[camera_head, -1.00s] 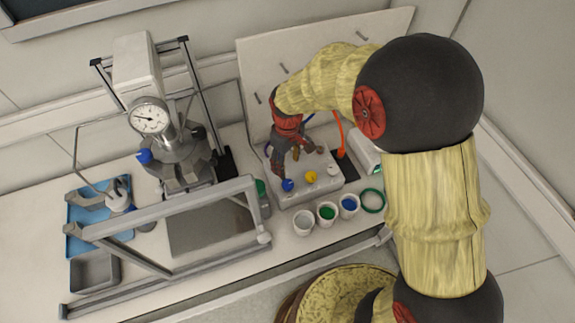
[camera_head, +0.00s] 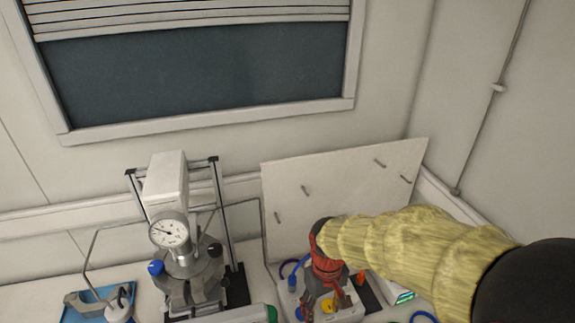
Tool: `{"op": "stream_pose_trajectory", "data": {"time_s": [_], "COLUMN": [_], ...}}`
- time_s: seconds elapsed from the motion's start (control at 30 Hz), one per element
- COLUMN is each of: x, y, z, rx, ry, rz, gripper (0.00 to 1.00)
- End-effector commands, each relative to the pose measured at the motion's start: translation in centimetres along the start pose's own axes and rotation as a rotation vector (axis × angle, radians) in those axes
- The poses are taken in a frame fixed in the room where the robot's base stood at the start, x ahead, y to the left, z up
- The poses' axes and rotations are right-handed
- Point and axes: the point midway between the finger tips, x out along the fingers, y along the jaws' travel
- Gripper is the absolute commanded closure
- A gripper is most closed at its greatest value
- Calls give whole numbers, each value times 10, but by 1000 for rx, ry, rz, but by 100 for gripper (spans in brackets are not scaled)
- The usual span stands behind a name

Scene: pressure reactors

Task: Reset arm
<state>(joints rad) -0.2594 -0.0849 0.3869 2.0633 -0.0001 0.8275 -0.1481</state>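My gripper (camera_head: 318,303) is at the bottom of the head view, right of centre. It is dark red and grey, points down, and hangs over a pale box (camera_head: 345,313) with blue and yellow knobs. The lower part of the box is cut off by the frame. My yellow-sleeved arm reaches in from the right edge. The fingers look apart, with nothing visible between them. I cannot tell whether the fingertips touch the box.
A pressure reactor (camera_head: 190,270) with a round gauge (camera_head: 168,231) stands on the bench to the left, in a metal frame. A blue tray (camera_head: 85,305) lies farther left. A pale pegboard (camera_head: 345,195) leans behind my gripper. A dark window (camera_head: 200,70) is above.

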Motion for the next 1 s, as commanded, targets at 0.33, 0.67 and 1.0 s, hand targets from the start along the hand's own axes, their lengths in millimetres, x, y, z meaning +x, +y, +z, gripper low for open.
{"op": "stream_pose_trajectory", "data": {"time_s": [0.33, 0.67, 1.0], "x": [-55, -83, -94], "y": [22, 38, 47], "z": [86, 142, 150], "rx": [243, 365, 403], "ry": [207, 466, 537], "rz": [23, 75, 98], "gripper": [49, 49, 49]}}
